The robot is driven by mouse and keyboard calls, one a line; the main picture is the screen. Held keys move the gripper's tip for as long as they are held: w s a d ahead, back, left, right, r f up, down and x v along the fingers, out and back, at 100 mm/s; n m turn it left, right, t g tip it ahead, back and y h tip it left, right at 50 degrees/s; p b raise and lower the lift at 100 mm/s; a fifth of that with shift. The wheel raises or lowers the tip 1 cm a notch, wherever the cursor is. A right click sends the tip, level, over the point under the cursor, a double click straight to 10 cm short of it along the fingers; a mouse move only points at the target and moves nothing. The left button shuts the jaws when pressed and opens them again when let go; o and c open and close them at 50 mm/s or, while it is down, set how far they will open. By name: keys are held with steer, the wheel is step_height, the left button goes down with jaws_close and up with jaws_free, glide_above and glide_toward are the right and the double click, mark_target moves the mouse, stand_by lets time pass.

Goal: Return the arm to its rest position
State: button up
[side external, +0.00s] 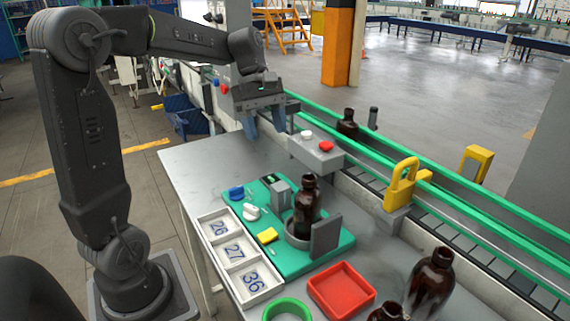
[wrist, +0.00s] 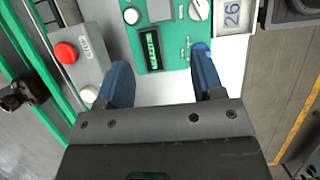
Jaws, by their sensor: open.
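My gripper (side external: 265,126) is raised over the far end of the grey table (side external: 187,161), with its blue fingers apart and nothing between them. In the wrist view the open gripper (wrist: 163,82) has bare table below and the green station's edge ahead of it. My arm reaches out from its base at the left, bent at the elbow. An amber bottle (side external: 307,203) stands upright in the round holder on the green station (side external: 318,262).
A grey button box (side external: 316,154) stands close by the gripper. The conveyor (side external: 455,225) with green rails runs behind, carrying an amber bottle (side external: 347,125). A red tray (side external: 341,291), a green ring (side external: 287,309), numbered bins (side external: 234,253) and more bottles (side external: 431,284) are at the front.

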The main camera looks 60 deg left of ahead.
steer(key=s+d+f+m+t+y, duration=0.3)
steer(key=s+d+m, duration=0.9)
steer(key=m, duration=0.6)
steer(key=s+t+y, duration=0.1)
steer(key=t, duration=0.1)
steer(key=shift+f+t, duration=0.15)
steer(key=shift+t, duration=0.15)
